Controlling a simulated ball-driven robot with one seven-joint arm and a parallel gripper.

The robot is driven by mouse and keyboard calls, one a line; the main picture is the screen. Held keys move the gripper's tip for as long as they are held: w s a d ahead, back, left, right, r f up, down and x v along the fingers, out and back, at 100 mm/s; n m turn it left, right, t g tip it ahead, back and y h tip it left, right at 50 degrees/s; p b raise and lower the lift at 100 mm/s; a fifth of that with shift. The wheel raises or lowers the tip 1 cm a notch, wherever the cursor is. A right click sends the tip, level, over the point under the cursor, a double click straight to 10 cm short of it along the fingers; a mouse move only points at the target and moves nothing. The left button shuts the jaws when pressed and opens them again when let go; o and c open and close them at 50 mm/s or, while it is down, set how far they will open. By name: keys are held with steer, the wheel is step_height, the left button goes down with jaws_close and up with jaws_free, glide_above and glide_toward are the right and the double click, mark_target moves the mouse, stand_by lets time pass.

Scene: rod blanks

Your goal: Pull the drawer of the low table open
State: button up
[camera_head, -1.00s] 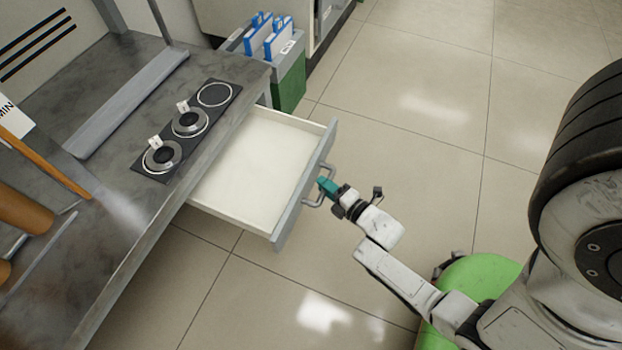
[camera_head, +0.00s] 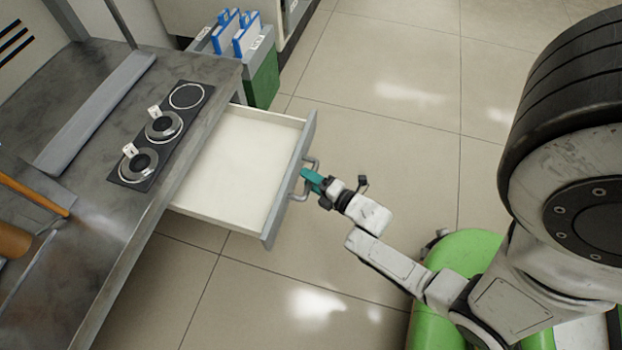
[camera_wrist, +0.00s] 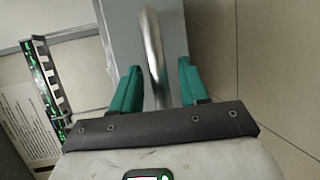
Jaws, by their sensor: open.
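The drawer (camera_head: 228,165) of the low table (camera_head: 112,215) stands well out from the table, and its pale inside is empty. Its front (camera_wrist: 118,38) carries a metal bar handle (camera_head: 304,181). In the wrist view the handle (camera_wrist: 153,52) runs between the two teal fingers of my gripper (camera_wrist: 156,88), with gaps on both sides. My gripper (camera_head: 313,180) is open at the handle. In the head view the fingers partly cover the handle.
A black panel (camera_head: 150,152) with several round rings and tags lies on the table. A grey and green bin (camera_head: 262,80) with blue folders stands beyond the drawer. The tiled floor (camera_head: 400,130) right of the drawer is clear.

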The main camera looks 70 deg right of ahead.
steer(key=p+v, duration=0.2)
steer(key=v, duration=0.8)
steer(key=shift+s+p, duration=0.3)
steer(key=shift+p, duration=0.1)
steer(key=shift+a, duration=0.1)
